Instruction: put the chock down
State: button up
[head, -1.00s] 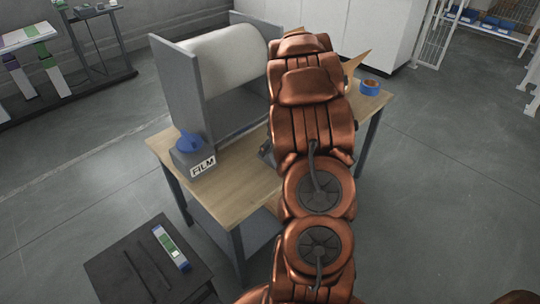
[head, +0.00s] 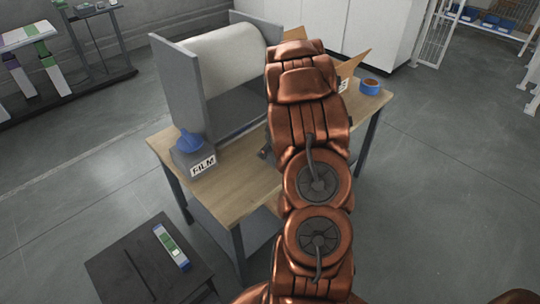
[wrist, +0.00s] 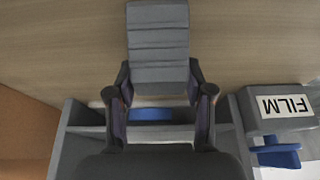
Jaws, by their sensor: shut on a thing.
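The chock (wrist: 158,45) is a grey block with a ribbed face, seen in the wrist view between my fingers. My gripper (wrist: 159,92) is shut on it, one dark finger on each side. The wooden tabletop (wrist: 60,40) lies beyond the chock; I cannot tell whether the chock touches it. In the head view my copper arm reaches over the wooden table (head: 235,190) and hides the chock and most of the gripper.
A grey stand (head: 180,85) holds a white roll (head: 222,55). A grey box labelled FILM (head: 193,160) with a blue top sits at the table's left. An open cardboard box (head: 350,64) and a blue tape roll (head: 370,86) stand at the right. A dark low table (head: 125,270) stands in front.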

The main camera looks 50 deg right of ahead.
grip_shut()
jog(key=shift+r, duration=0.15)
